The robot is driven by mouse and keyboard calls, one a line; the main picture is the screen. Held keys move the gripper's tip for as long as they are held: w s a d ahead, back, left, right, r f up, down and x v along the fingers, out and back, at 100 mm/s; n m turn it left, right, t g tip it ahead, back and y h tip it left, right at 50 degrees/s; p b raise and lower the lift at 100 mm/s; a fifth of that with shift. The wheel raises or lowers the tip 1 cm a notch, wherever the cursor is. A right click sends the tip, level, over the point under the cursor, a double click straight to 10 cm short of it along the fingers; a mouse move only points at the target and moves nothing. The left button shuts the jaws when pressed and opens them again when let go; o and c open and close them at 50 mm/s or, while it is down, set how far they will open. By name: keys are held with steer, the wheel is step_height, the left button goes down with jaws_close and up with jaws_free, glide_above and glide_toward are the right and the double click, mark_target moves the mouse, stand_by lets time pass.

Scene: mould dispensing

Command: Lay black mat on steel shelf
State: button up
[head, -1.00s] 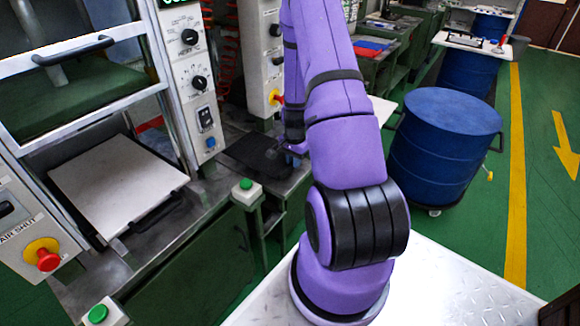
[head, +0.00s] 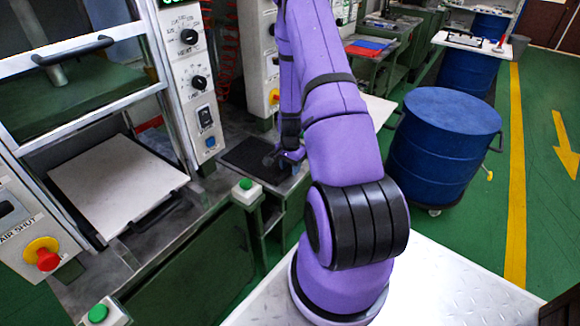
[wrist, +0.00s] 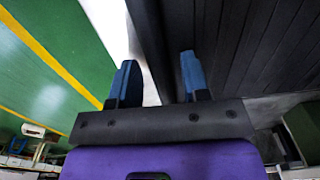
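The black mat (head: 246,153) lies flat on the grey steel shelf (head: 228,128) between the two machine panels in the head view. In the wrist view, the mat (wrist: 262,45) is a dark ribbed surface at the upper right. My gripper (head: 284,160) is at the mat's right end, partly hidden by my purple arm. In the wrist view, my gripper (wrist: 158,82) has its two blue fingertips wide apart. A dark strip runs between them, and the right fingertip overlaps the ribbed surface in the picture. I cannot tell whether either finger touches the mat.
A press with a pale plate (head: 118,182) stands at the left. A green-button box (head: 247,191) sits at the bench front, close to the mat. A blue drum (head: 443,145) stands on the green floor to the right, with open floor beyond it.

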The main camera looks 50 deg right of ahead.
steer(key=shift+r, duration=0.15)
step_height(320, 180, up, 12)
steer(key=a+r+n+t, duration=0.1)
steer(key=a+r+n, duration=0.3)
steer(key=a+r, duration=0.6)
steer(key=a+r+n+t, duration=0.2)
steer(key=a+r+n, duration=0.3)
steer(key=r, duration=0.8)
steer(key=s+a+r+n+t, duration=0.2)
steer(key=s+a+r+n, duration=0.6)
steer(key=s+a+r, duration=0.5)
steer(key=s+a, duration=0.3)
steer(key=s, duration=0.1)
